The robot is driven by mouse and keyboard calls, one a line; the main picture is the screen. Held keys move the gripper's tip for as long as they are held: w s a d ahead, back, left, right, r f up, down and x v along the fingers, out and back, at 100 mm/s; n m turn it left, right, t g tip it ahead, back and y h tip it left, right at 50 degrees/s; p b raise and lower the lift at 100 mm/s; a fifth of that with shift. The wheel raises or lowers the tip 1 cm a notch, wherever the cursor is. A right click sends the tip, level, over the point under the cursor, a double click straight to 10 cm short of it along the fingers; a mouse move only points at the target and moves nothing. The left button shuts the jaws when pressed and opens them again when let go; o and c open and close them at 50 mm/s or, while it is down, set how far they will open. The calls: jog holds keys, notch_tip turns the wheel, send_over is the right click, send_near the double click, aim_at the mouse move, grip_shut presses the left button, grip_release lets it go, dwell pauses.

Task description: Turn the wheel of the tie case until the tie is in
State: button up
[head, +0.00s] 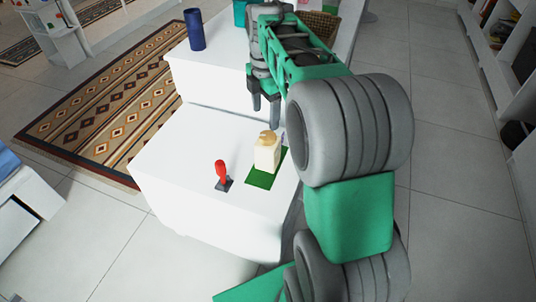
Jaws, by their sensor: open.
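The tie case, as far as I can tell, is the cream box (267,155) with a tan round wheel (267,138) on its top. It stands upright on a green mat (259,180) on the white lower surface. My gripper (265,116) is open and empty, with its fingers pointing down. In the picture it is just above and behind the case, apart from the wheel. I cannot make out the tie clearly; a small purplish bit shows at the case's right side, partly hidden by my arm.
A red upright handle (221,171) on a dark base stands left of the case. A blue cylinder (194,30) stands on the higher white surface (215,70). A wicker basket (322,27) is behind my arm.

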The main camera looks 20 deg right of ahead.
aim_at(268, 135)
jog(key=shift+w+d+f+n+b, duration=0.1)
jog(key=shift+w+d+f+n, duration=0.1)
jog(key=shift+f+n, duration=0.15)
jog(key=shift+w+d+f+n+b, duration=0.1)
jog(key=shift+w+d+f+n, duration=0.15)
jog(key=shift+f, duration=0.25)
jog(key=shift+w+d+f+n+b, duration=0.1)
jog(key=shift+w+d+f+n, duration=0.1)
jog(key=shift+f+n, duration=0.15)
notch_tip(268, 135, down, 7)
jog(key=shift+f+b, duration=0.1)
jog(key=shift+b, duration=0.85)
jog(key=c, duration=1.4)
